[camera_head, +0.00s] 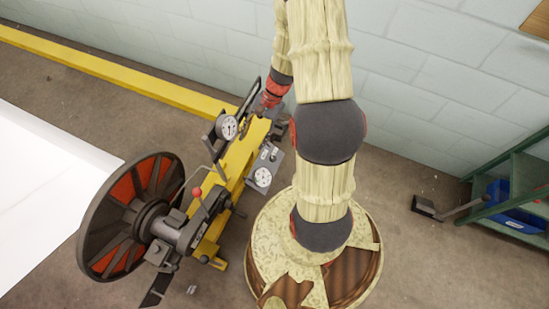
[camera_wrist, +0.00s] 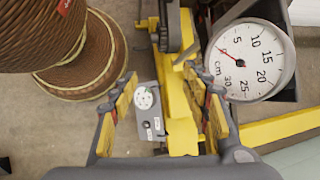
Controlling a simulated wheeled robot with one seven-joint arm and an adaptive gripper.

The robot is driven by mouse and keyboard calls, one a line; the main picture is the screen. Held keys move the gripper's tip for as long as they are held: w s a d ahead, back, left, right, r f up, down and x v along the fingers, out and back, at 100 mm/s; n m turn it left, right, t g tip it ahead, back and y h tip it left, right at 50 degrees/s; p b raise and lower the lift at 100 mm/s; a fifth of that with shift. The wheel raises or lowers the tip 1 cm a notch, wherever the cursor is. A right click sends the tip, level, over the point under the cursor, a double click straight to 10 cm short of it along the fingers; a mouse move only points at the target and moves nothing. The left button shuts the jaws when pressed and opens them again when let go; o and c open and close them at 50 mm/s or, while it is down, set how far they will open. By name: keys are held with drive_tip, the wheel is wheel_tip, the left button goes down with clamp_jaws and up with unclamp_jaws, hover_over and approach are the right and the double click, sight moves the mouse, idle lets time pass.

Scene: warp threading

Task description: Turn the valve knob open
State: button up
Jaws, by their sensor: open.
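A grey box (camera_head: 265,170) on the yellow machine carries a white dial (camera_head: 263,177) and a small black knob (camera_head: 273,156). I cannot tell for sure that this is the valve knob. In the wrist view the box's face (camera_wrist: 158,110), its dial (camera_wrist: 146,98) and its black knob (camera_wrist: 147,125) lie below and between my fingers. My gripper (camera_wrist: 160,80) is open and empty, with a finger on either side of the box in the picture. In the head view my gripper (camera_head: 262,106) is above the machine's far end, partly hidden; no contact shows.
A large round gauge (camera_wrist: 247,58) marked in cm is close to my right finger; its needle is near the low end. A brown wound spool (camera_wrist: 90,55) stands at the left. The machine has a big red-and-black wheel (camera_head: 130,216) and a red-ball lever (camera_head: 197,193). Green shelving (camera_head: 505,178) stands right.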

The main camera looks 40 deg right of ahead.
drive_tip(key=w+d+f+m+t+y, duration=0.15)
drive_tip(key=f+m, duration=0.25)
drive_tip(key=f, duration=0.4)
drive_tip(key=s+d+f+m+t+h, duration=0.1)
drive_tip(key=d+f+m, duration=0.15)
drive_tip(key=f, duration=0.55)
drive_tip(key=m+t+h, duration=0.2)
drive_tip(key=m+h, duration=0.3)
drive_tip(key=m, duration=0.8)
approach(274, 158)
drive_tip(key=w+f, duration=0.1)
drive_tip(key=shift+g+y, duration=0.25)
drive_tip(key=shift+g, duration=0.1)
drive_tip(key=b+x, duration=0.3)
drive_tip(key=x, duration=0.4)
drive_tip(key=shift+w+f, duration=0.1)
drive_tip(key=shift+f, duration=0.15)
drive_tip(key=shift+c, duration=1.2)
drive_tip(key=c, duration=0.9)
